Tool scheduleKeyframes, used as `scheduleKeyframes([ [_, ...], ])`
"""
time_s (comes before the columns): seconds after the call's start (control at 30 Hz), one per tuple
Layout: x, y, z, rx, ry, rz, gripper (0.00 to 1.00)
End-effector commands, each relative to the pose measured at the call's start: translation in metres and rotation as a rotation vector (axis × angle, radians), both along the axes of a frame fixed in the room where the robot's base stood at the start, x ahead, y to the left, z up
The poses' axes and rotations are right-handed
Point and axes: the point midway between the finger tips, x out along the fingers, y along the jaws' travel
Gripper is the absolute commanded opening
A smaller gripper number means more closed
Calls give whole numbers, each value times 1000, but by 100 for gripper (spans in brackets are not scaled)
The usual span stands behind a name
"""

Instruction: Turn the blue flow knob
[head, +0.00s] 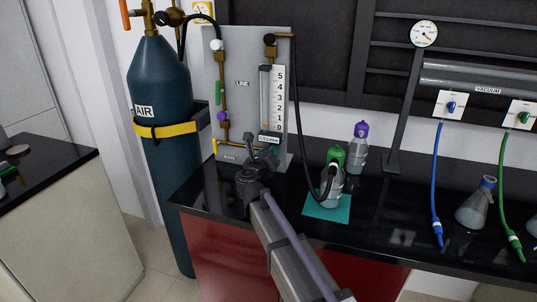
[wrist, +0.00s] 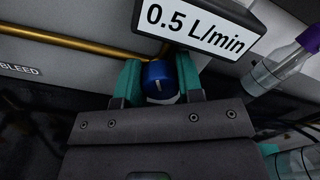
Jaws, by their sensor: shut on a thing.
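The blue flow knob (wrist: 160,77) has a pale line on its face and sits between my gripper's (wrist: 161,84) two teal fingertips in the wrist view. The fingers are shut on it, one on each side. A sign reading 0.5 L/min (wrist: 198,27) is just above the knob. In the head view my gripper (head: 262,158) is at the bottom of the grey LINE panel (head: 243,110), below the flow meter (head: 271,97). The knob is hidden there behind my gripper.
A blue AIR cylinder (head: 160,85) stands left of the panel. A green-capped bottle (head: 332,185) stands on a teal mat (head: 328,212), with a black hose (head: 297,110) reaching down to it. A purple-capped bottle (head: 358,155) stands behind. A brass pipe (wrist: 75,42) runs left of the knob.

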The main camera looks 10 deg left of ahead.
Motion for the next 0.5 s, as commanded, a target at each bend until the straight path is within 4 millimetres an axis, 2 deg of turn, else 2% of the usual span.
scheduleKeyframes([
  [0.5,0,1,-1,-457,89,0,11],
])
